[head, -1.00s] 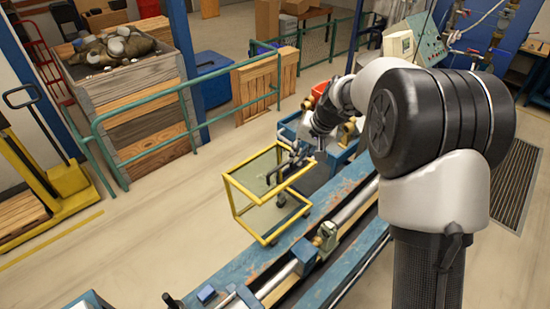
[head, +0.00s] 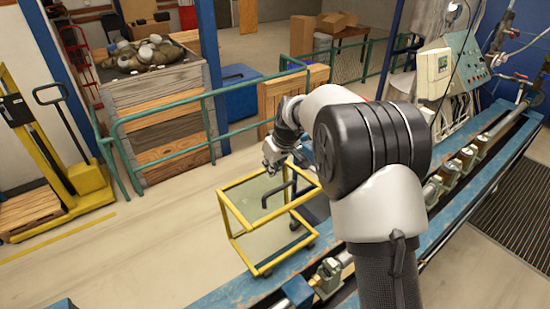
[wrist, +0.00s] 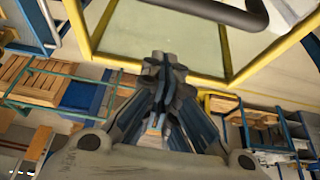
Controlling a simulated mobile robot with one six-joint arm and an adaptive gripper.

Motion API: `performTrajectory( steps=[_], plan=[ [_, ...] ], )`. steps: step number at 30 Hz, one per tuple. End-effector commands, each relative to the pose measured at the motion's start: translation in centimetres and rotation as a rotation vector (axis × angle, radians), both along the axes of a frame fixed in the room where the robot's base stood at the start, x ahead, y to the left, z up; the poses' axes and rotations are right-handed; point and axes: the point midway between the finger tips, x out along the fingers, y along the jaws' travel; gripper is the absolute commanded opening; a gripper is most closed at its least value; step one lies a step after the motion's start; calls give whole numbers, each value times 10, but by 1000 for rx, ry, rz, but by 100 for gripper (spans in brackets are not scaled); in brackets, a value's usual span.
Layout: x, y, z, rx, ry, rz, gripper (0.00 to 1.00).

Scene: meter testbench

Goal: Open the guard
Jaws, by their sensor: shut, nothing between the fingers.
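In the wrist view the yellow frame (wrist: 84,35) crosses the upper part, and the dark handle (wrist: 215,10) runs along the top edge. My gripper (head: 268,168) is just above the guard's far top edge in the head view, apart from the handle. Its fingers (wrist: 160,58) are together and empty in the wrist view. My arm hides part of the bench behind the guard.
A green railing (head: 165,115) and wooden crates (head: 150,100) stand beyond the guard. A yellow pallet truck (head: 85,178) is at the left. The floor left of the guard is clear. The blue bench (head: 505,140) with clamps runs to the upper right.

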Motion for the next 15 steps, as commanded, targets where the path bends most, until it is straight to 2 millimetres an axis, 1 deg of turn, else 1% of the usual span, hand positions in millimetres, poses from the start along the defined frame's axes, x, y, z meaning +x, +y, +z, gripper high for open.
performTrajectory(
  steps=[3,7,10,15],
  plan=[
    [-15,-10,-1,0,-1,-2,0],
    [-26,-18,-2,0,-1,-2,0],
    [-31,-21,-2,0,-1,-1,0],
    [-33,-22,-3,0,-1,-1,0]
  ],
)
